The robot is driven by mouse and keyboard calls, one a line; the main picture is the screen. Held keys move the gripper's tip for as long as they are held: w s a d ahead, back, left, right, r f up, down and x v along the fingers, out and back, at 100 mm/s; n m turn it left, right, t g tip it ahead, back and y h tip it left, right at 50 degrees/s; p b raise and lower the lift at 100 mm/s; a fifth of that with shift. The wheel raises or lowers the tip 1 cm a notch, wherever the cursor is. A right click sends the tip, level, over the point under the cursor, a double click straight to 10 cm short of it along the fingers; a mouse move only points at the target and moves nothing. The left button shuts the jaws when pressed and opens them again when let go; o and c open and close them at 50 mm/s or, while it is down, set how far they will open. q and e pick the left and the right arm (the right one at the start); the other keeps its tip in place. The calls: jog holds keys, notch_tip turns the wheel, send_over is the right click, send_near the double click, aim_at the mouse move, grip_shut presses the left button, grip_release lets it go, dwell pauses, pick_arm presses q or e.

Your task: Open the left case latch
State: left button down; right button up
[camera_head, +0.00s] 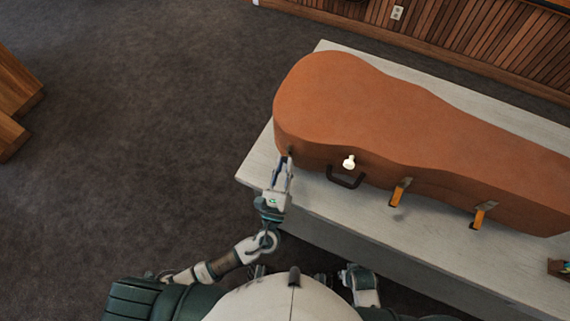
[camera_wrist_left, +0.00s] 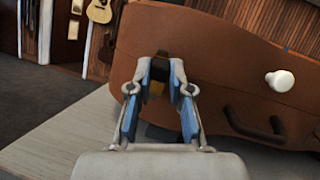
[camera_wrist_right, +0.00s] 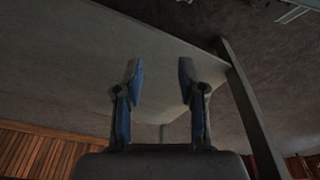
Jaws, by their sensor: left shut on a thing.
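A closed brown ukulele case (camera_head: 390,120) lies on a pale table, and its side also shows in the left wrist view (camera_wrist_left: 210,60). My left gripper (camera_head: 286,158) is at the case's left end and is shut on the left latch (camera_wrist_left: 157,86), a dark and yellowish piece between its fingertips (camera_wrist_left: 162,72). The fingers hide much of this latch. Two more latches, a middle one (camera_head: 400,191) and a right one (camera_head: 482,215), hang on the case's front with yellow tabs. My right gripper (camera_wrist_right: 157,78) is open and empty, near a grey surface.
A dark handle (camera_head: 345,178) and a white knob-like piece (camera_head: 349,162) are on the case front, right of my left gripper. The table (camera_head: 262,165) has a bare left corner. A small object (camera_head: 560,268) sits at its right. Floor is open at left.

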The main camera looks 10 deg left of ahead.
pick_arm(q)
jog(key=t+b, duration=0.1)
jog(key=b, duration=0.2)
jog(key=shift+s+f, duration=0.2)
pick_arm(e)
notch_tip(320, 180, up, 12)
jog(key=shift+s+d+f, duration=0.2)
jog(key=shift+s+f, duration=0.05)
jog(key=shift+s, duration=0.05)
pick_arm(q)
jog(key=c, duration=1.1)
grip_release()
jog(key=shift+o, duration=0.2)
jog(key=shift+s+f, duration=0.1)
jog(key=shift+f, duration=0.05)
jog(key=v, duration=1.1)
jog(key=shift+s+f, duration=0.3)
